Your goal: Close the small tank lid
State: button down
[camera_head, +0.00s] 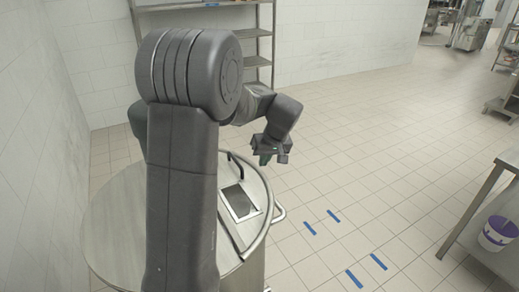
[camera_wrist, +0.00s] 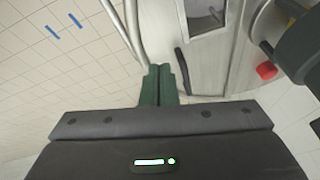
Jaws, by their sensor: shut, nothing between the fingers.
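A round steel tank (camera_head: 112,229) stands in front of me, partly hidden by my arm. Its top carries a square, pale-framed patch (camera_head: 239,203), dark inside; I cannot tell whether this is an opening or a panel. A black bar handle (camera_head: 236,166) stands on the top behind it; in the wrist view the handle (camera_wrist: 182,72) lies right of my fingers. I cannot make out a separate raised small lid. My gripper (camera_head: 267,158) is over the tank's right rim, apart from the handle. Its green fingers (camera_wrist: 160,72) are shut and empty.
A red knob (camera_wrist: 266,71) sits near the tank in the wrist view. A pipe-like rail (camera_head: 278,213) runs along the tank's right side. Tiled floor between is clear, with blue marks.

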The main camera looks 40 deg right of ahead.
aim_at(265, 186)
jog(key=d+f+y, duration=0.1)
jog(key=f, duration=0.2)
jog(key=d+f+y+b, duration=0.1)
jog(key=f+y, duration=0.1)
jog(key=f, duration=0.1)
jog(key=d+f+m+y+b, duration=0.1)
jog(key=d+f, duration=0.1)
jog(key=f, duration=0.1)
jog(key=shift+s+t+y, duration=0.25)
jog(key=shift+t+y, duration=0.05)
jog(key=shift+t, duration=0.1)
notch_tip(265, 186, down, 3)
jog(key=shift+d+r+b, duration=0.1)
jog(key=shift+r+b, duration=0.1)
jog(key=shift+b, duration=0.5)
